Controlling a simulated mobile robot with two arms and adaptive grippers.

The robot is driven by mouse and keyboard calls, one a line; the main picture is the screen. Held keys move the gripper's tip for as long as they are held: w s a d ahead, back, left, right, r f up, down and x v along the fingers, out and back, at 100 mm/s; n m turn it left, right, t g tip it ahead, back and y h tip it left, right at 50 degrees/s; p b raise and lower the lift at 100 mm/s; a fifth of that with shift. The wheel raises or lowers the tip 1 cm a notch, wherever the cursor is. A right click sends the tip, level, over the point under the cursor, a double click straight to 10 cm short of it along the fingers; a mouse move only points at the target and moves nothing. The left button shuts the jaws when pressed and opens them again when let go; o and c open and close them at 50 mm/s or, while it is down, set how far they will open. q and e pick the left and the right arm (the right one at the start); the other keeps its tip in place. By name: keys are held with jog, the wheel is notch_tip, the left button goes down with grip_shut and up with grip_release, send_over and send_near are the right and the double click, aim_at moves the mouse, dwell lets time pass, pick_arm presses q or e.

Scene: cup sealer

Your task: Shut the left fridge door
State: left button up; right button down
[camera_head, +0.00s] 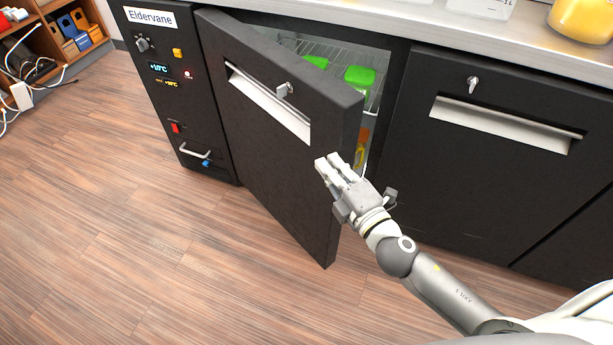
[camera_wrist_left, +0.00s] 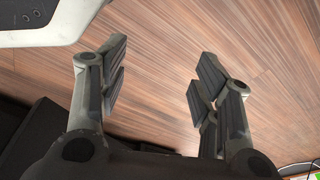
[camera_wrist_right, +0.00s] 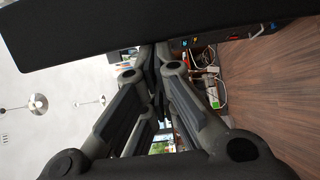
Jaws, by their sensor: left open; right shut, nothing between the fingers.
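The left fridge door (camera_head: 270,125) is a black panel with a recessed pale handle (camera_head: 268,103) and a key in its lock. It stands partly open, hinged at its left side, its free edge swung out toward me. My right gripper (camera_head: 328,162) is shut and empty at the free edge of the door; I cannot tell whether it touches. In the right wrist view, the gripper's fingers (camera_wrist_right: 155,60) meet just below a dark slab, likely the door (camera_wrist_right: 150,25). My left gripper (camera_wrist_left: 155,75) is open and empty above the wood floor, outside the head view.
Inside the open fridge are wire shelves and green-lidded containers (camera_head: 358,78). The right fridge door (camera_head: 500,150) is shut. A metal counter (camera_head: 420,22) with a yellow jar (camera_head: 582,18) runs above.

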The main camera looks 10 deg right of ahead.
pick_arm(q)
jog(key=w+r+b, duration=0.2)
jog(key=r, duration=0.6)
jog(key=w+r+t+b, duration=0.1)
jog(key=w+r+b, duration=0.1)
jog(key=r, duration=0.6)
jog(key=shift+w+d+r+b, duration=0.15)
jog(key=shift+w+d+b, duration=0.05)
jog(key=shift+w+b, duration=0.25)
pick_arm(e)
jog(key=w+d+n+y, duration=0.1)
jog(key=w+d+y, duration=0.1)
jog(key=w+d, duration=0.4)
jog(key=w+d+n+g+y, duration=0.1)
jog(key=w+d, duration=0.5)
jog(key=d, duration=0.5)
jog(key=shift+d+n+y, duration=0.25)
jog(key=shift+n+y, duration=0.05)
jog(key=shift+y, duration=0.1)
jog(key=shift+w, duration=0.1)
jog(key=v, duration=1.2)
jog(key=shift+r, duration=0.15)
